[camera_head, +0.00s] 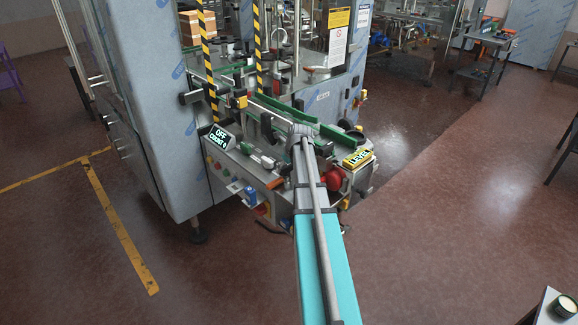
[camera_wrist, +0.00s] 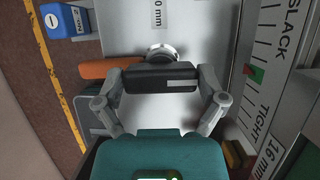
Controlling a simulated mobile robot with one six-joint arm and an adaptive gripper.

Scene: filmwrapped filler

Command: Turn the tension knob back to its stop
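In the wrist view, a black block-shaped grip, which I take to be the tension knob (camera_wrist: 160,72), sits in front of a round metal collar (camera_wrist: 160,52) on a pale panel. My gripper (camera_wrist: 160,88) has one finger at each end of this block, and both appear to touch it. To the right is a scale (camera_wrist: 265,100) lettered SLACK and TIGHT, with a green-and-red marker (camera_wrist: 254,73) beside it. In the head view my own arm covers the knob and my gripper's fingers.
An orange handle (camera_wrist: 105,69) lies just left of the knob, and a blue-and-white block (camera_wrist: 68,22) is farther left. In the head view, a display (camera_head: 221,137) reads OFF, COUNT 0. A red round part (camera_head: 333,179) and a yellow LEVEL sign (camera_head: 357,158) stand right of my arm.

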